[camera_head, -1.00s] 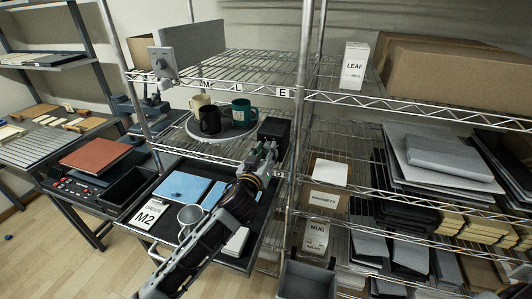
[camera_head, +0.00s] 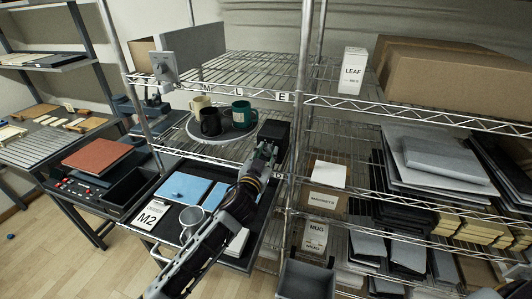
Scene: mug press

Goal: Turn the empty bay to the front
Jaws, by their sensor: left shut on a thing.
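A round grey turntable (camera_head: 194,129) sits on the wire shelf in the head view. A cream mug (camera_head: 199,102), a black mug (camera_head: 210,122) and a dark teal mug (camera_head: 240,114) stand on it. Its right front part carries no mug that I can see. The fingers hide that part. My right gripper is not in view.
Below is a dark tray with a grey mug (camera_head: 193,221), a blue panel (camera_head: 184,187) and an M2 card (camera_head: 149,214). A shelf post (camera_head: 302,75) rises just right of the black box. A grey bin (camera_head: 306,279) is at the bottom.

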